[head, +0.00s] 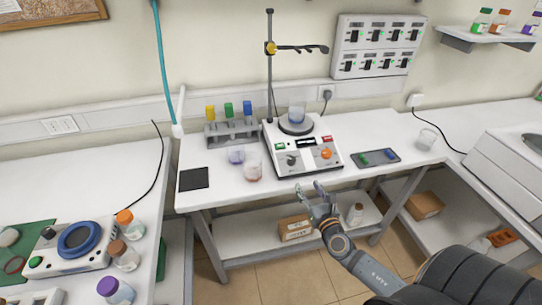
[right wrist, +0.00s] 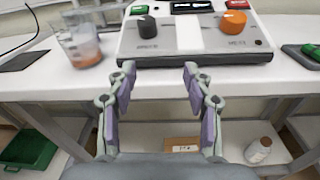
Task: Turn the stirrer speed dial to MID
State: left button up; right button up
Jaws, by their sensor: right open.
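In the right wrist view the black dial (right wrist: 147,27) is upper left of centre and the orange dial (right wrist: 233,22) is upper right. Their labels are too small to read. My right gripper (head: 309,186) is open and empty, in front of the bench edge, below the panel and apart from both dials. My left gripper is out of view.
The bench edge (right wrist: 65,88) lies close to my right gripper.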

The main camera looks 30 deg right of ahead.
aim_at(293, 163)
jog(key=shift+n+t+y, duration=0.3)
jog(key=shift+n+t, duration=0.1)
jog(key=shift+n, duration=0.3)
jog(key=w+r, duration=0.1)
jog(key=w, duration=0.5)
jog(key=w+r+p, duration=0.1)
jog(key=w, duration=0.2)
jog(key=shift+w+r, duration=0.3)
jog(key=shift+w, duration=0.1)
jog(key=shift+w+d, duration=0.2)
jog(key=shift+w, duration=0.3)
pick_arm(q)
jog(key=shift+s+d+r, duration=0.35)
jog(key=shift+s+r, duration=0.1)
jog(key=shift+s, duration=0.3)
pick_arm(e)
jog(key=shift+w, duration=0.1)
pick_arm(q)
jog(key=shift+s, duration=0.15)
pick_arm(e)
grip_shut()
